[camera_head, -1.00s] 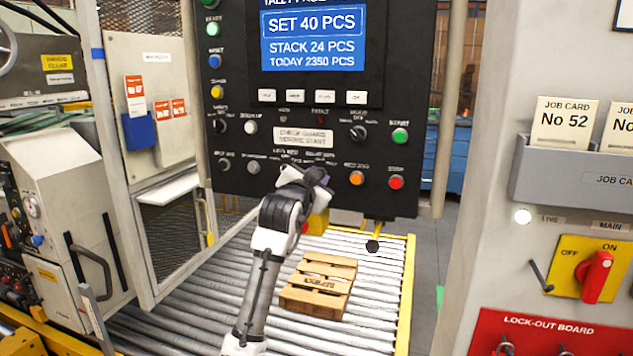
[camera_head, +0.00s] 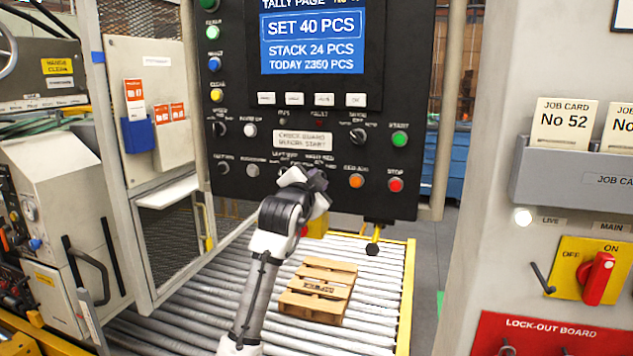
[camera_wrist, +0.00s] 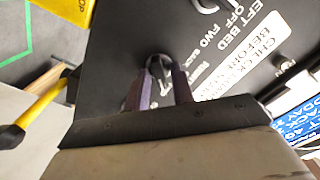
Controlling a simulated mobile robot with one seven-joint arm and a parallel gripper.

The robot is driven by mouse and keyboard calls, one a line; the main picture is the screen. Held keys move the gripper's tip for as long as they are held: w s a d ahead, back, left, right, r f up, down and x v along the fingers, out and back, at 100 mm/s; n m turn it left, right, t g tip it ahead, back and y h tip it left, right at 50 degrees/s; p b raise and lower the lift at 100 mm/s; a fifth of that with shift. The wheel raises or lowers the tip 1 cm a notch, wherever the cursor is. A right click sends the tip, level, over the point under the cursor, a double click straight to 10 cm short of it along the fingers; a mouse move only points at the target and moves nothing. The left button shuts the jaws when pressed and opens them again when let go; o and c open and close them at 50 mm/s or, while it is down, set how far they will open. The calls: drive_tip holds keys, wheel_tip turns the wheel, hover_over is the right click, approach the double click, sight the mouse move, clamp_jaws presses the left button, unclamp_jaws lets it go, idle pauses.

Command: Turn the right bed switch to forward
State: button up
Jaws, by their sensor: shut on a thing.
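The black control panel (camera_head: 230,180) carries the bed switches in its lower middle, under small labels. My gripper (camera_head: 318,180) is at the panel there and covers the right bed switch in the head view. In the wrist view my gripper's two purplish fingers (camera_wrist: 160,88) are shut on a dark knob (camera_wrist: 158,66), which stands where the right bed switch is. Its pointer direction is hard to tell between the fingers. The left bed switch (camera_wrist: 205,5) shows beside it, with OFF, FWD and BACK lettering near it.
A start button (camera_head: 399,139), an orange button (camera_head: 356,181) and a red stop button (camera_head: 395,185) sit to the right. A white notice plate (camera_head: 303,140) is above. A wooden pallet (camera_head: 318,290) lies on the roller conveyor (camera_head: 200,320) below.

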drive_tip(key=o, duration=0.7)
drive_tip(key=shift+f, duration=0.1)
drive_tip(key=b+v, duration=0.3)
drive_tip(key=v, duration=1.1)
